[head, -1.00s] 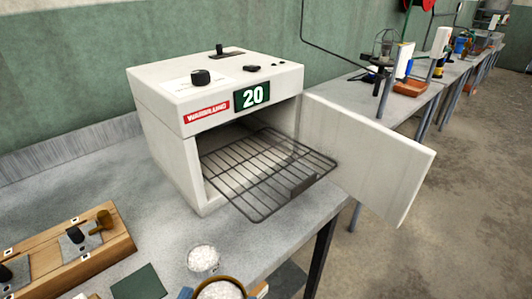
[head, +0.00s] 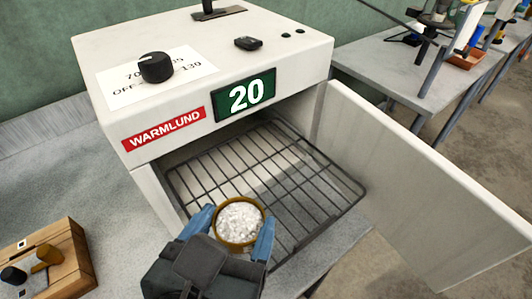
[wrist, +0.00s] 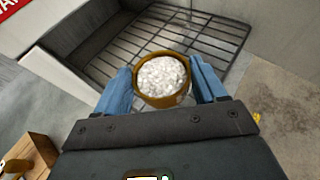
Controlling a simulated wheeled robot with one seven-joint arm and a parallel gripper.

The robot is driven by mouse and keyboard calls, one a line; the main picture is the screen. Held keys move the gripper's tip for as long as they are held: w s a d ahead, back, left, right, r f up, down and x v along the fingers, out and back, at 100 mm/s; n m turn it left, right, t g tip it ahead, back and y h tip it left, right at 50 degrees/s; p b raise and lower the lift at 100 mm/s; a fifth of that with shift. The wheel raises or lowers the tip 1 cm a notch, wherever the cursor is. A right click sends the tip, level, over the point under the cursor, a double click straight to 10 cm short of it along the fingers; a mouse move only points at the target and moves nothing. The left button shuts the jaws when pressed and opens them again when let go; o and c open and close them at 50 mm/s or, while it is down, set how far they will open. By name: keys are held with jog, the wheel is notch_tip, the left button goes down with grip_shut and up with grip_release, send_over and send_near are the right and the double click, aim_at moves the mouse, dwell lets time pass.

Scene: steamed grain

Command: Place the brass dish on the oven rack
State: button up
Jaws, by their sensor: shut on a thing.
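The brass dish (head: 262,211), a round brown-gold dish filled with white grains, is held between the blue fingers of my gripper (head: 238,224). In the wrist view the dish (wrist: 163,101) sits between both fingers (wrist: 163,88), upright. The oven rack (head: 335,187) is a dark wire grid pulled partly out of the open oven (head: 160,150). In the head view the dish overlaps the rack's front left part. I cannot tell whether the dish touches the rack or is above it.
The oven door (head: 425,190) stands open on the right. A black knob (head: 156,67) and a green display reading 20 (head: 246,95) are on the oven. Most of the rack is bare.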

aim_at(245, 214)
jog(key=w+d, duration=0.1)
jog(key=w, duration=0.4)
jog(key=w+d, duration=0.1)
jog(key=w, duration=0.3)
jog(key=w+d, duration=0.2)
jog(key=w, duration=0.3)
jog(key=shift+w+d+p, duration=0.1)
jog(key=shift+w+p, duration=0.2)
jog(key=shift+f, duration=1.75)
jog(key=o, duration=1.1)
jog(key=shift+f, duration=0.1)
jog(key=shift+c, duration=0.2)
jog(key=shift+s+r, duration=0.2)
jog(key=shift+s, duration=0.05)
jog(key=v, duration=1.1)
jog(key=shift+s+r, duration=0.1)
jog(key=shift+s, duration=0.1)
